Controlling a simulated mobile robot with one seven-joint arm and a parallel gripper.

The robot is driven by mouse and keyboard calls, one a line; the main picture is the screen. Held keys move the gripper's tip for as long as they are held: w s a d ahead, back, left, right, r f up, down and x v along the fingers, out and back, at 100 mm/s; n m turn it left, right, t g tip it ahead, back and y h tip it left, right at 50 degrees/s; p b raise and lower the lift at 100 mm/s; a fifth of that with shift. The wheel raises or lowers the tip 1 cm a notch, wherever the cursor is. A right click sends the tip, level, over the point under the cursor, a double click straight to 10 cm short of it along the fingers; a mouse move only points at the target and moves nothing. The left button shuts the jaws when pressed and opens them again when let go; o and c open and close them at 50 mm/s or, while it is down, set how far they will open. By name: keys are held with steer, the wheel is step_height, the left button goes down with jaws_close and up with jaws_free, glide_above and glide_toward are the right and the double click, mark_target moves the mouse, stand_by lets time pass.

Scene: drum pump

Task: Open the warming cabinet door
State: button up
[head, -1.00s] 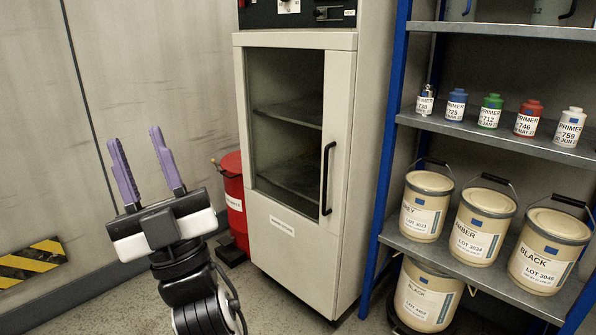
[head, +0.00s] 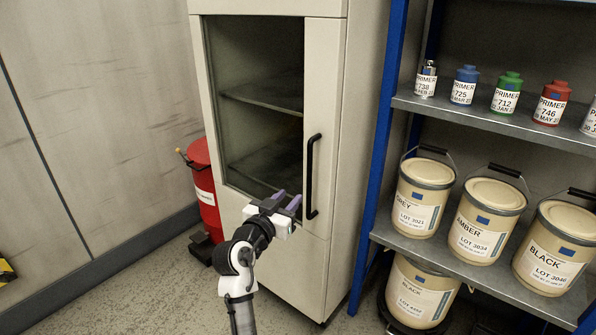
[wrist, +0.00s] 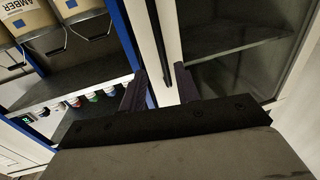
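The warming cabinet (head: 268,258) is a cream upright unit with a dark glass window in its door (head: 317,110). The door looks closed. Its handle (head: 312,178) is a black vertical bar near the door's right edge. My gripper (head: 288,203) is open, with purple fingers, in front of the door just left of the handle's lower part. In the wrist view the fingers (wrist: 160,85) are spread apart and a dark bar that looks like the handle (wrist: 161,35) lies ahead between them. I cannot tell whether they touch it.
A blue-framed shelf rack (head: 383,150) stands close on the right with primer bottles and paint pails (head: 485,220). A red bin (head: 203,185) stands left of the cabinet. The floor (head: 130,285) at the front left is clear.

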mark_target(308, 176)
steer(key=p+x, duration=0.2)
steer(key=x, duration=1.1)
jaws_close()
